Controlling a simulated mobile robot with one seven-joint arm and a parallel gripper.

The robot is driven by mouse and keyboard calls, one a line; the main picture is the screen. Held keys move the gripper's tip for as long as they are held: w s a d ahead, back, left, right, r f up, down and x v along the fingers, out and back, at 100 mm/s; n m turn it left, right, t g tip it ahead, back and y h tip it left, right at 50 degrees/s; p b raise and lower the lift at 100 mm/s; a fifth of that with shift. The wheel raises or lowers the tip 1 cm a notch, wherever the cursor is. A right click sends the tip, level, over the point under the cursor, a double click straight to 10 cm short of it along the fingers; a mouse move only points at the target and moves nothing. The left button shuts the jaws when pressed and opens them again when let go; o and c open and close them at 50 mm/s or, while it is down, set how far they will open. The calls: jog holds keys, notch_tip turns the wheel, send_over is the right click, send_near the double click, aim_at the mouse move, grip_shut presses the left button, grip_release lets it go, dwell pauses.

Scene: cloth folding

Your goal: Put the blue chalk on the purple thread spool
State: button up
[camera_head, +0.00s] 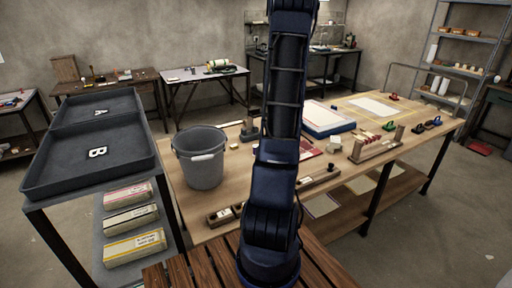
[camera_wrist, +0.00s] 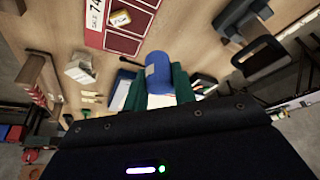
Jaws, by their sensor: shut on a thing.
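My gripper (camera_wrist: 157,90) has green fingers and is shut on a blue cylinder, the blue chalk (camera_wrist: 158,68), which sticks out past the fingertips in the wrist view. The held chalk is above the wooden table. In the head view my own arm covers the middle of the table, and the gripper and chalk are hidden behind it. I cannot make out a purple thread spool in either view.
A grey bucket (camera_head: 203,170) stands on the table's left. A wooden rack (camera_head: 375,146), a blue-edged tray (camera_head: 326,130) and a white block (camera_head: 334,145) are to the right. A red printed sheet (camera_wrist: 132,22) and dark tool (camera_wrist: 262,57) show in the wrist view.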

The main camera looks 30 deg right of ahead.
jog(key=w+a+r+n+t+y, duration=0.1)
jog(key=w+a+r+n, duration=0.15)
jog(key=a, duration=0.35)
jog(key=w+a+r+n, duration=0.1)
jog(key=w+a+n, duration=0.15)
jog(key=a, duration=0.35)
jog(key=f, duration=1.9)
jog(key=shift+w+d+f, duration=0.1)
jog(key=shift+w+d, duration=0.05)
jog(key=shift+w, duration=0.15)
jog(key=shift+f, duration=0.15)
jog(key=o, duration=1)
